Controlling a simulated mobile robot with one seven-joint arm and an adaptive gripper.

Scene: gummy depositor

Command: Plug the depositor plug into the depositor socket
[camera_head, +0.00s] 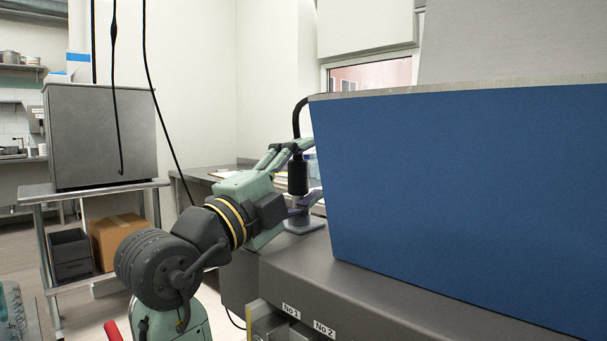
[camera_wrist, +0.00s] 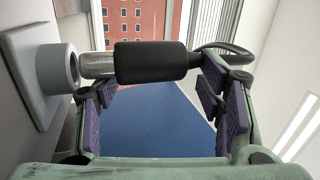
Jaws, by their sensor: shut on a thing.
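The depositor plug (camera_head: 298,175) has a black body and stands upright beside the blue machine. In the wrist view the plug (camera_wrist: 150,62) lies across the picture, its bare metal tip toward the left. The light grey depositor socket (camera_wrist: 58,68) has a square plate and a round collar. The metal tip is in line with the collar and meets its mouth; how deep it sits cannot be told. In the head view the socket (camera_head: 305,224) is below the plug, partly hidden by a finger.
The blue depositor hopper (camera_head: 450,190) rises close to the right of my gripper on a grey machine top (camera_head: 380,293). A black cable (camera_head: 298,115) arches from the plug's upper end. A steel box (camera_head: 100,135) stands on a side table at left.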

